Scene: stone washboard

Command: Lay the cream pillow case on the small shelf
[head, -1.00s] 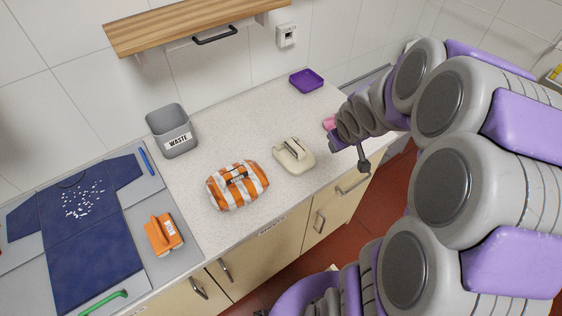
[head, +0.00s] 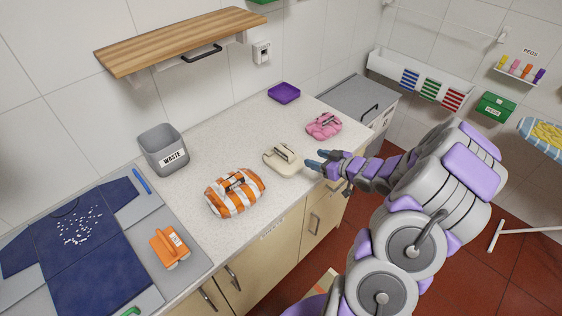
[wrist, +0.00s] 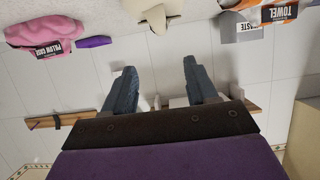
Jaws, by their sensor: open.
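The cream pillow case (head: 283,160) lies folded on the pale counter, between the orange-striped towel bundle and a pink bundle. It also shows at the top middle of the upside-down wrist view (wrist: 158,20). My gripper (head: 313,160) is just right of it, open and empty, apart from it. In the wrist view the two blue-grey fingers (wrist: 160,66) are spread with nothing between them. The small wooden shelf (head: 180,42) is on the tiled wall above the counter's back, and its visible top is bare.
The striped towel (head: 235,194), pink bundle (head: 323,126), purple tray (head: 284,93) and grey waste bin (head: 163,150) stand on the counter. The pink bundle's label reads pillow case in the wrist view. A navy shirt (head: 75,235) and orange brush (head: 170,247) are at left. Counter between bin and tray is clear.

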